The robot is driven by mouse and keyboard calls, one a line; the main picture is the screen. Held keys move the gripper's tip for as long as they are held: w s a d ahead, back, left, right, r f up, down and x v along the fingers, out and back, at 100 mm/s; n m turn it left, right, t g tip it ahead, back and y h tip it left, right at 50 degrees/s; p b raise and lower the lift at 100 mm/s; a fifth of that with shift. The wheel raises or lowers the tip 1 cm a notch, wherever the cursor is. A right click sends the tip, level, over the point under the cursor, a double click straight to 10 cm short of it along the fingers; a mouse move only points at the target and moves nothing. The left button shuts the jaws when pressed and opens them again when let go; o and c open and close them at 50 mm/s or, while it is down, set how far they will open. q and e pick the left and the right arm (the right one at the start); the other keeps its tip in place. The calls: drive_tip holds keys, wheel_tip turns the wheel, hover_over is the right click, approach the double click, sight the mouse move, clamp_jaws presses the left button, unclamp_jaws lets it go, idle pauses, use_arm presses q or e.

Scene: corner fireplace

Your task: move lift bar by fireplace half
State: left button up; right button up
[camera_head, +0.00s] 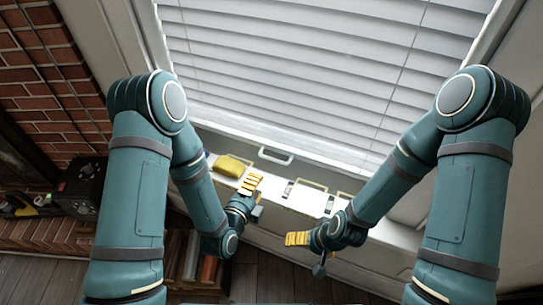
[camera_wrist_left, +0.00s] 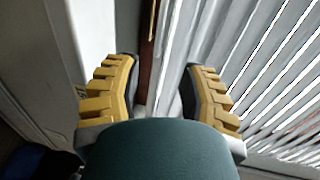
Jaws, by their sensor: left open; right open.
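A white bar handle (camera_head: 275,156) sits at the bottom of the window blind (camera_head: 330,70), toward its left, brick side. I take it to be the lift bar. My left gripper (camera_head: 251,182), with yellow fingers, is open and empty over the sill, below and left of that bar and apart from it. In the left wrist view its open fingers (camera_wrist_left: 161,66) frame a dark brown strip, with blind slats at right; I cannot make out the bar there. My right gripper (camera_head: 297,239) is open and empty, lower and right, in front of the sill.
A yellow object (camera_head: 229,166) lies on the white sill (camera_head: 304,197), left of my left gripper. Small handle-like fittings (camera_head: 288,189) sit along the sill. Brick fireplace wall (camera_head: 45,75) and a black box (camera_head: 82,185) are at left. Books (camera_head: 190,258) stand below.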

sight(273, 160)
use_arm(q)
drive_tip(key=b+x, duration=0.1)
drive_tip(key=x, duration=1.2)
drive_tip(key=shift+w+d, duration=0.25)
drive_tip(key=shift+w, duration=0.05)
clamp_jaws()
